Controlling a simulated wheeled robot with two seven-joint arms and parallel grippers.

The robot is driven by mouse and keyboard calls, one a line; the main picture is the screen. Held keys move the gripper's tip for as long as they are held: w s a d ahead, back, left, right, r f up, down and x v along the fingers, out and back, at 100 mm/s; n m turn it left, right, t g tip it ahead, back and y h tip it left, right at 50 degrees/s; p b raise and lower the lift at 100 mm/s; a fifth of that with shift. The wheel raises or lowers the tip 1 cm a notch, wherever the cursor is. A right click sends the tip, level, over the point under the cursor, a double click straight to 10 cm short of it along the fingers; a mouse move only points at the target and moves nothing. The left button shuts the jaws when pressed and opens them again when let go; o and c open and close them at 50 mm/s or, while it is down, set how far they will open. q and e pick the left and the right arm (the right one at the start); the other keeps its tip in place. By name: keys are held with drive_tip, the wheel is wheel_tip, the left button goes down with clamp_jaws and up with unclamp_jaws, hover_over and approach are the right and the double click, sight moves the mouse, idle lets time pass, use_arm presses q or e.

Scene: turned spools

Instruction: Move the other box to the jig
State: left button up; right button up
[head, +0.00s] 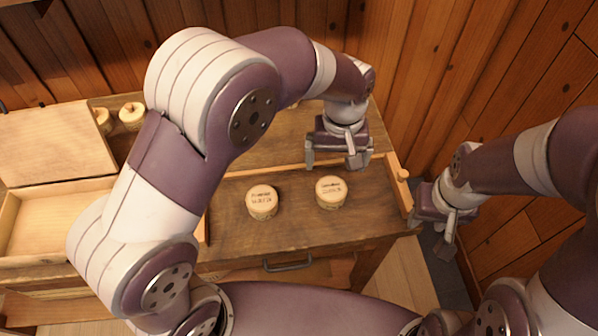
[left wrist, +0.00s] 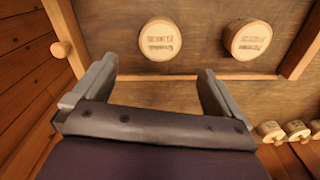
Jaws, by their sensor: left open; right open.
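Two small round pale wooden boxes with dark lettering on their lids stand upright and apart on the table: the left box (head: 262,202) and the right box (head: 331,192). In the left wrist view the right box (left wrist: 160,40) is ahead of the fingers and the left box (left wrist: 248,39) is to its right. My left gripper (head: 335,158) is open and empty, above the table behind the right box. Its fingers (left wrist: 153,75) show apart. My right gripper (head: 435,230) is open and empty, off the table's right end. I cannot tell which part is the jig.
Wooden rails edge the work area; the right rail (head: 398,188) has a knob (head: 402,175). An open wooden case (head: 100,184) with a raised lid (head: 52,142) is at the left. Turned pieces (head: 132,117) stand behind it. My left arm hides part of the table.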

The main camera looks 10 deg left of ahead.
use_arm(q)
drive_tip(key=s+a, duration=0.5)
drive_tip(key=a, duration=0.4)
drive_tip(key=s+a+m+t, duration=0.1)
drive_tip(key=s+a, duration=0.4)
drive_tip(key=a, duration=0.4)
drive_tip(key=shift+a+f+m, duration=0.2)
drive_tip(key=shift+f+m, duration=0.1)
drive_tip(key=shift+s, duration=0.15)
drive_tip(key=shift+c, duration=0.3)
